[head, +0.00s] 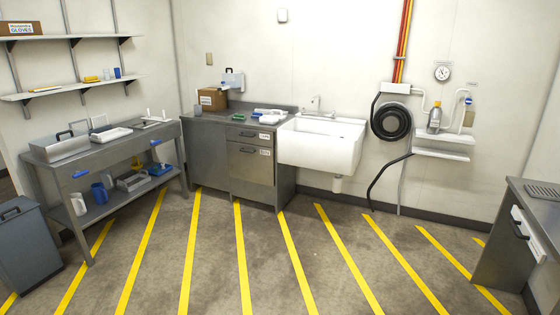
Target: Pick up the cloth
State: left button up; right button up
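No cloth can be told for certain at this size. White and blue items (270,114) lie on the steel counter (225,117) just left of the sink, too small to identify. Small blue shapes also show at the front of the left workbench (110,150), and I cannot tell what they are. Neither of my grippers is in view.
A white sink (322,152) adjoins the counter, with drawers (250,163) below. A cardboard box (212,99) stands on the counter. A grey bin (27,245) is at front left, a desk (530,220) at right. The yellow-striped floor (265,255) is clear.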

aim_at(236, 117)
jog(key=i+l+z, duration=0.1)
jog(key=i+z, duration=0.35)
jog(key=i, duration=1.55)
